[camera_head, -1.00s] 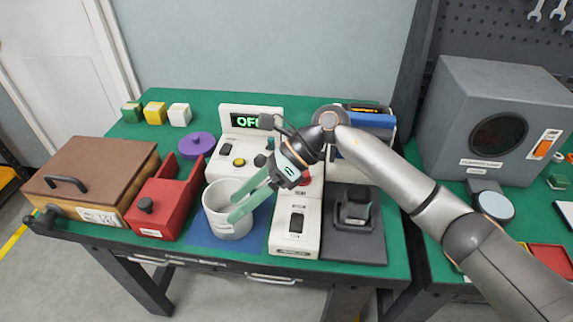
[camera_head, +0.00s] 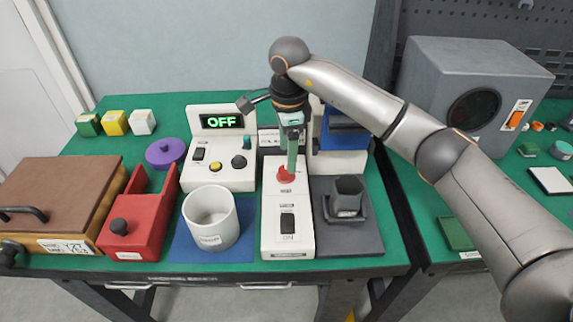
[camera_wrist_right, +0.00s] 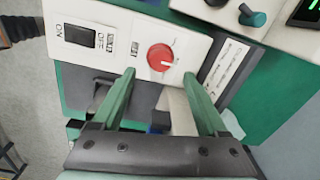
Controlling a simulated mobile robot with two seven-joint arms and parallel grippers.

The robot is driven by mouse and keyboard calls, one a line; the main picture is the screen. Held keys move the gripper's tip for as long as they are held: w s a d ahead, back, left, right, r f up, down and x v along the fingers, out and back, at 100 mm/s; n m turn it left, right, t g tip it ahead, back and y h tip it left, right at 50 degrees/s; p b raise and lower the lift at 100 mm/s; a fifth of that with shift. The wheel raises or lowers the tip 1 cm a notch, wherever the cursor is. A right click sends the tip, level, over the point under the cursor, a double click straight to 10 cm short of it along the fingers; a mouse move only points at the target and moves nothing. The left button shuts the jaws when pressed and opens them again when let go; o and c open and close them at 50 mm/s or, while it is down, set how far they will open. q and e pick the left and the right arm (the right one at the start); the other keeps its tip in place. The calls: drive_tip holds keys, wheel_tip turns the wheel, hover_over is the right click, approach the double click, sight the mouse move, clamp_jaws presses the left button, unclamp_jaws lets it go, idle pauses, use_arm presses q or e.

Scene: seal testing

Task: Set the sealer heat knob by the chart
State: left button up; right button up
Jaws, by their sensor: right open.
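The white sealer panel (camera_head: 270,222) carries a red round knob (camera_head: 286,176) and a black ON/OFF rocker switch (camera_head: 287,223). My right gripper (camera_head: 289,170) points down over the knob, fingers apart. In the right wrist view the red knob (camera_wrist_right: 160,57) lies just ahead of and between the open green fingertips (camera_wrist_right: 158,74), with a small white pointer mark on it. I cannot tell whether the fingers touch it. A white printed label (camera_wrist_right: 226,72), possibly the chart, sits beside the panel; its text is unreadable. My left gripper is not in view.
A control box (camera_head: 233,175) with a display reading OFF stands behind left. A white mug (camera_head: 211,222) on a blue mat is left of the panel. A dark cup-like piece (camera_head: 346,196) on a grey base is right. A red tray (camera_head: 137,230) lies further left.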

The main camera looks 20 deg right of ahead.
sight(286, 173)
wheel_tip(286, 173, down, 5)
drive_tip(key=shift+w, duration=0.15)
clamp_jaws()
idle(0.7)
